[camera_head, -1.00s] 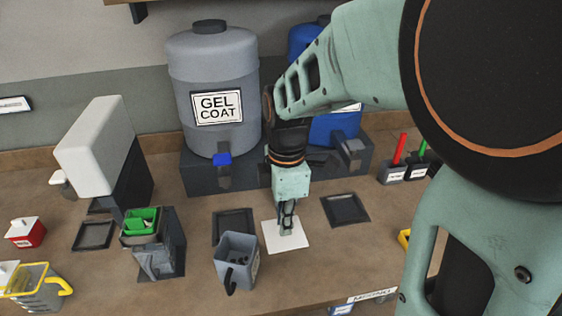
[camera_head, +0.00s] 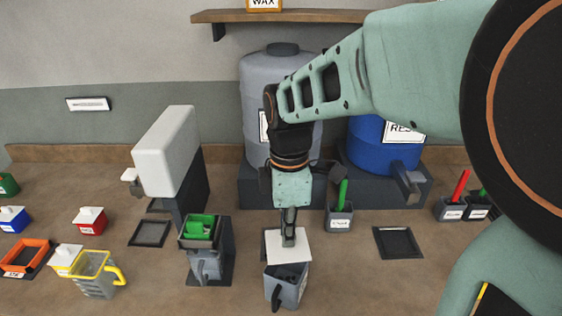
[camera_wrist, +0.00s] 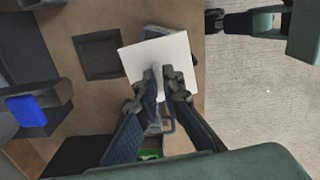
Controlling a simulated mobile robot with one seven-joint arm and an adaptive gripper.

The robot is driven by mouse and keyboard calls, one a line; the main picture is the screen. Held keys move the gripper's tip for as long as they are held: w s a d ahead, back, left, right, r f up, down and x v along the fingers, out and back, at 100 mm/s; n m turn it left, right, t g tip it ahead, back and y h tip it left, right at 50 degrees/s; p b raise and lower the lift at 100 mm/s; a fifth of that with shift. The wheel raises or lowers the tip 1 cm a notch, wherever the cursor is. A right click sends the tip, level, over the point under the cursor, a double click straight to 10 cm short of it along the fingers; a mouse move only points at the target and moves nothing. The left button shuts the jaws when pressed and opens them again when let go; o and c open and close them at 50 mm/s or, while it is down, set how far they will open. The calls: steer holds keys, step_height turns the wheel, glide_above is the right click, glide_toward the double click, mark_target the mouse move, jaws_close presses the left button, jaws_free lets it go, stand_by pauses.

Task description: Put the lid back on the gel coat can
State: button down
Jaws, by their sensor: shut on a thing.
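The lid (camera_head: 274,243) is a flat white square plate with an upright handle. My gripper (camera_head: 288,240) is shut on that handle and holds the lid level. In the head view the lid appears just behind and above the can's back rim, with the dark opening partly uncovered. In the wrist view the lid (camera_wrist: 152,55) sits under my fingertips (camera_wrist: 163,80) and hides most of what lies below. Whether lid and can touch is unclear.
A stand with a green-filled holder (camera_head: 201,229) is left of the can. A grey cup with a green handle (camera_head: 340,219) stands behind right. A dark tray (camera_head: 398,243) lies farther right. Grey (camera_head: 278,95) and blue (camera_head: 383,148) drums stand at the back.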

mark_target(287, 251)
steer(key=shift+f+b, duration=1.95)
steer(key=shift+f, duration=0.85)
steer(key=shift+f, duration=0.15)
stand_by(0.4)
steer(key=c, duration=1.5)
jaws_free()
steer(key=shift+r+p, duration=3.1)
steer(key=shift+r, duration=0.45)
steer(key=shift+c, duration=0.6)
